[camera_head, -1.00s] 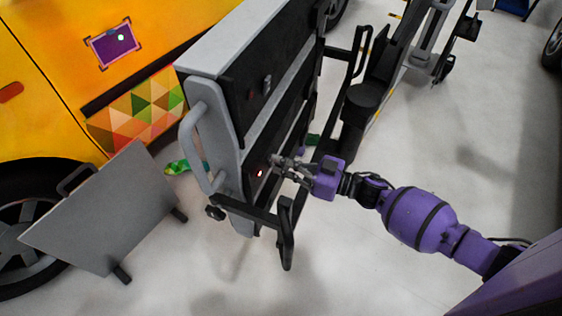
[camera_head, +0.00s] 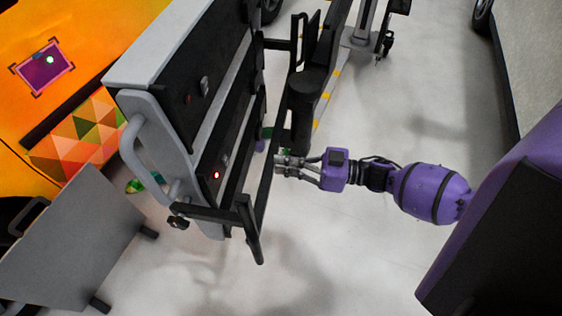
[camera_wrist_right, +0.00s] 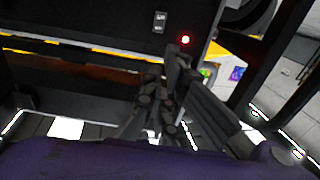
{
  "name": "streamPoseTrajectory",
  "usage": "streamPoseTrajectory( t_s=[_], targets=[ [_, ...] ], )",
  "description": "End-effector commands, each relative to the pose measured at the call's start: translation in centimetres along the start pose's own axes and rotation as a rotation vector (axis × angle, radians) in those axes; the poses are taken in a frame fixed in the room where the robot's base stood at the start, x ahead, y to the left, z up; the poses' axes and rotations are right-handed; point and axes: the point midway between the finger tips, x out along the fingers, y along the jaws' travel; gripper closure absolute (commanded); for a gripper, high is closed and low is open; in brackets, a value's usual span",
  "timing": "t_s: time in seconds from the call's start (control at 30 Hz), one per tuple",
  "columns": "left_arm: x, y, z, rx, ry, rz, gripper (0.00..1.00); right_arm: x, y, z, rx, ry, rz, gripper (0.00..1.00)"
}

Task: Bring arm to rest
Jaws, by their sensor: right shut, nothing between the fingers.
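My right arm (camera_head: 430,193) is purple and comes in from the right in the head view. My right gripper (camera_head: 280,165) is shut and empty, close to the front of the black-and-grey machine (camera_head: 225,150). In the head view its fingertips overlap the machine's dark frame bar; I cannot tell whether they touch. The right wrist view shows the finger linkages (camera_wrist_right: 165,100) below a lit red button (camera_wrist_right: 185,40) and a switch (camera_wrist_right: 160,20). My left gripper is not in view.
A grey panel (camera_head: 75,240) stands at the lower left by an orange vehicle (camera_head: 85,20) with a patterned patch. The machine's black frame bar (camera_head: 250,228) juts out near the gripper. The floor (camera_head: 340,265) below the arm is clear.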

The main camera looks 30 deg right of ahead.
Motion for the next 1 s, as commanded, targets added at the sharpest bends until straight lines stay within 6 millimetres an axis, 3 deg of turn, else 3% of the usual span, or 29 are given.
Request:
streamPoseTrajectory(
  t_s=[0.37, 0.57, 0.67, 0.77, 0.9, 1.0],
  targets=[
    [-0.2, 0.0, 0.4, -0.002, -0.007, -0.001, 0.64, 0.0, 0.0, 0.1, -0.011, -0.001, 0.001, 1.00],
    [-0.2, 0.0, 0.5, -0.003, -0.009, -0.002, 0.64, 0.8, 2.6, 1.2, -0.174, -0.091, 0.126, 1.00],
    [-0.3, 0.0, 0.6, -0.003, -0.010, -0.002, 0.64, 1.4, 2.2, 3.0, -0.227, -0.164, 0.244, 1.00],
    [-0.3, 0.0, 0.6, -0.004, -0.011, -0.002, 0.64, 0.3, -0.3, 6.4, -0.218, -0.278, 0.367, 1.00],
    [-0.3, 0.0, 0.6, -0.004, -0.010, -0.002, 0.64, -3.7, -6.8, 11.7, -0.116, -0.497, 0.515, 1.00],
    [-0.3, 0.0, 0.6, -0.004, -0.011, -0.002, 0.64, -7.1, -12.1, 14.2, -0.009, -0.642, 0.584, 1.00]
  ],
)
